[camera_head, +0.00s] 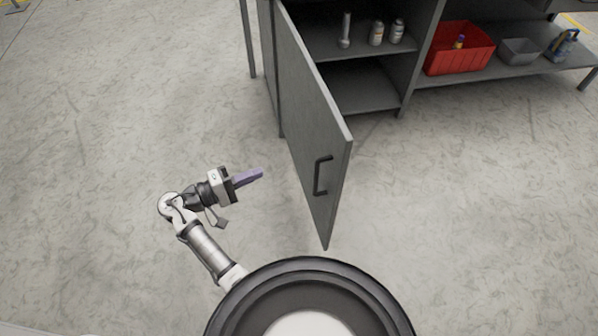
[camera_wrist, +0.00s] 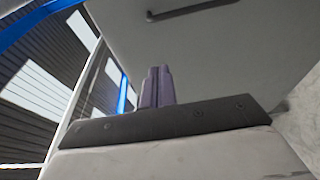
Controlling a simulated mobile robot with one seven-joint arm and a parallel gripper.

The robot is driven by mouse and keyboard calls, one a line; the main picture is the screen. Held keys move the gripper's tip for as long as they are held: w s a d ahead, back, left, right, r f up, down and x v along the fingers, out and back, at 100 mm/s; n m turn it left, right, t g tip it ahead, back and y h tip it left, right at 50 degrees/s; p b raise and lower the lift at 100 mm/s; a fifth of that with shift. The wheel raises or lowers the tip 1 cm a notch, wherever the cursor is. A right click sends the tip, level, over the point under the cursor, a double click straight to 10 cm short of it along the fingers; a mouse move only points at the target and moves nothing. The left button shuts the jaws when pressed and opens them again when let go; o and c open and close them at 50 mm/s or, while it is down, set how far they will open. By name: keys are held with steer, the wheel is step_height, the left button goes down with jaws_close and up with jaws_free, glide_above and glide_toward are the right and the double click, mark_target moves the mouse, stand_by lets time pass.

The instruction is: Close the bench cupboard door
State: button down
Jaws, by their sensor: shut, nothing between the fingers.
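The grey cupboard door (camera_head: 310,120) stands wide open, swung out from the bench cupboard (camera_head: 362,88) toward me. In the wrist view the fingers (camera_wrist: 157,86) are together and empty.
Inside the cupboard, a metal bolt-like part (camera_head: 345,30) and two small containers (camera_head: 387,32) stand on the upper shelf. A red bin (camera_head: 460,47) and a grey tray (camera_head: 519,51) sit on the bench's lower shelf to the right. The floor left of the door is clear.

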steer(key=s+d+p+x, duration=0.1)
steer(key=x, duration=0.5)
steer(key=s+p+x, duration=0.1)
steer(key=p+x, duration=0.1)
steer(key=x, duration=0.5)
steer(key=shift+s+d+p, duration=0.3)
steer(key=shift+s, duration=0.05)
